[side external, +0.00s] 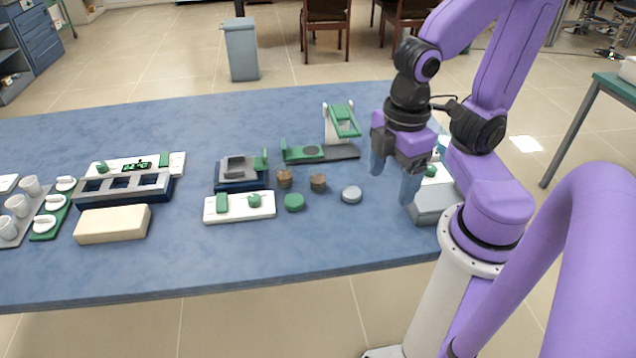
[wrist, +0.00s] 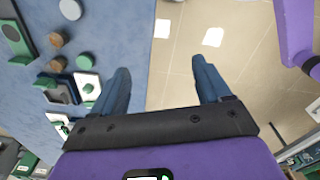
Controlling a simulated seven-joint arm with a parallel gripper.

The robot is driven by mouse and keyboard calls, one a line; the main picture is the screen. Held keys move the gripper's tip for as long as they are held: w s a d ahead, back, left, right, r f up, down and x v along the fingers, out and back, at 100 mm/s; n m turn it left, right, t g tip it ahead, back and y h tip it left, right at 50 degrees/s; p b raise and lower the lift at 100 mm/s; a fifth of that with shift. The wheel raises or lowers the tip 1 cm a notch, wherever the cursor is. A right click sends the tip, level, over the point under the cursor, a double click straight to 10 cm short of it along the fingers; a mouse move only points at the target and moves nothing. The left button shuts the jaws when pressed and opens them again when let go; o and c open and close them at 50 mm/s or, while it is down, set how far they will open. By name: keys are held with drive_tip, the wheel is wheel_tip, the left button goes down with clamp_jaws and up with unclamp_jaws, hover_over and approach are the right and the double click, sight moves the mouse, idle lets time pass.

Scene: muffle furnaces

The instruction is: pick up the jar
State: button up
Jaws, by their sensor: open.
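Which object is the jar is not certain. Two small brown round pots, the left one (side external: 284,178) and the right one (side external: 318,182), stand mid-table and could be jars. They also show at the left of the wrist view, as one brown pot (wrist: 58,40) and another (wrist: 57,63). A green round piece (side external: 294,202) is in front of them, and a pale grey disc-like piece (side external: 351,194) is to their right. My gripper (side external: 393,180) is open and empty, to the right of these pieces. In the wrist view its fingers (wrist: 160,68) are wide apart with nothing between them.
A white panel with green knobs (side external: 240,207) and a dark device (side external: 243,172) stand left of the pots. A green-and-white stand (side external: 340,122) is behind. A grey box (side external: 435,208) is at the right table edge, close to my gripper. The front table strip is clear.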

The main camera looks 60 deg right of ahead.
drive_tip(key=w+d+f+n+t+h, duration=0.1)
drive_tip(key=w+f+n+h, duration=0.15)
drive_tip(key=w, duration=1.05)
drive_tip(key=n+h, duration=0.2)
drive_tip(key=n, duration=0.4)
approach(318, 180)
drive_tip(key=d+f, duration=0.1)
drive_tip(key=w+d+f, duration=0.1)
drive_tip(key=f, duration=0.1)
drive_tip(key=w+d+f, duration=0.1)
drive_tip(key=f, duration=0.1)
drive_tip(key=shift+w+d+f, duration=0.1)
drive_tip(key=shift+w+d, duration=0.05)
drive_tip(key=shift+d, duration=0.15)
drive_tip(key=shift+s+x, duration=0.2)
drive_tip(key=shift+x, duration=2.45)
drive_tip(key=c, duration=1.1)
